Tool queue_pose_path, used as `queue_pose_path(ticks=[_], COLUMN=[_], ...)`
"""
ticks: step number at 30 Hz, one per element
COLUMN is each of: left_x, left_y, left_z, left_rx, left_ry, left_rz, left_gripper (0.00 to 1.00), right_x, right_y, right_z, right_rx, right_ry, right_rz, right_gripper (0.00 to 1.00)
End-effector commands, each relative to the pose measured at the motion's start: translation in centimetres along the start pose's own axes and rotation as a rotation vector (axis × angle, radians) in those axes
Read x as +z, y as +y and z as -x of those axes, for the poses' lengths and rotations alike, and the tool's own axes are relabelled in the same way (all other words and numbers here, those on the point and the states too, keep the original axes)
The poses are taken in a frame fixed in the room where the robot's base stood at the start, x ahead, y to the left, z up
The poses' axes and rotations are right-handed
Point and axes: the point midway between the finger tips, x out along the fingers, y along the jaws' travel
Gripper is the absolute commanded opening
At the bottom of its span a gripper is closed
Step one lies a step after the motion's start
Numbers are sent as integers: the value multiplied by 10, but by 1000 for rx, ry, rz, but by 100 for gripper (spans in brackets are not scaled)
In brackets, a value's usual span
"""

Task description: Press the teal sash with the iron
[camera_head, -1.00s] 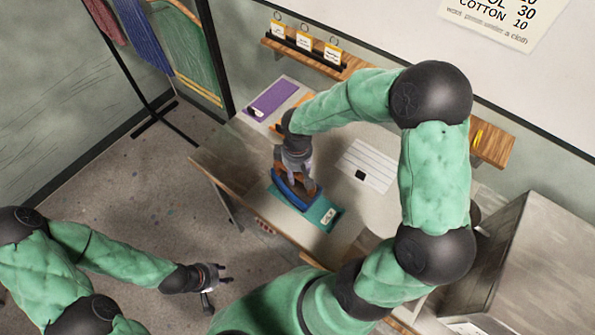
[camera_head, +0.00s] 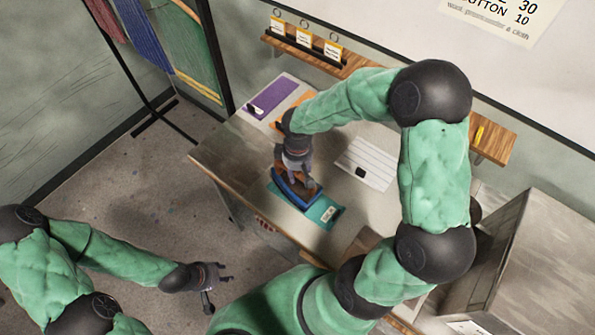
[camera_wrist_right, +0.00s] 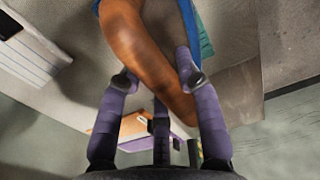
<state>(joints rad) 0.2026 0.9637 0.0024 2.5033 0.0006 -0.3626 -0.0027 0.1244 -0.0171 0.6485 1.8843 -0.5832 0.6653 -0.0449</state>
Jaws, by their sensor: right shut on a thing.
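The teal sash (camera_head: 325,212) lies flat on the table's pale surface, with a small tag at its right end. The blue iron (camera_head: 290,189) rests on the left part of the sash and hides it there. My right gripper (camera_head: 297,178) is above the iron, shut on its brown handle. In the right wrist view the handle (camera_wrist_right: 148,55) runs between the fingers, with a strip of the blue body and teal sash (camera_wrist_right: 205,25) beyond it. My left gripper (camera_head: 212,287) is open and empty, away from the table over the floor.
A purple cloth (camera_head: 272,94) and a partly hidden orange one lie at the table's back left. A white lined card (camera_head: 367,163) lies right of the iron. A wall shelf (camera_head: 300,47) holds tags. A large grey box (camera_head: 510,250) stands at right.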

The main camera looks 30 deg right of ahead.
Motion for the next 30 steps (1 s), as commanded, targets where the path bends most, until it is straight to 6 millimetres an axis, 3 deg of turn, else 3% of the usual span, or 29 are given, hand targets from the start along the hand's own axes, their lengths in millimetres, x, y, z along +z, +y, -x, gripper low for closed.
queue_pose_path(ticks=[30], left_x=[0], left_y=[-3], left_z=[-8], left_rx=[0], left_ry=[0], left_rz=[0], left_gripper=[40], right_x=[-1], right_y=[1], right_z=[-8], right_rx=[2], right_ry=[4], right_rz=[-1], right_gripper=[0])
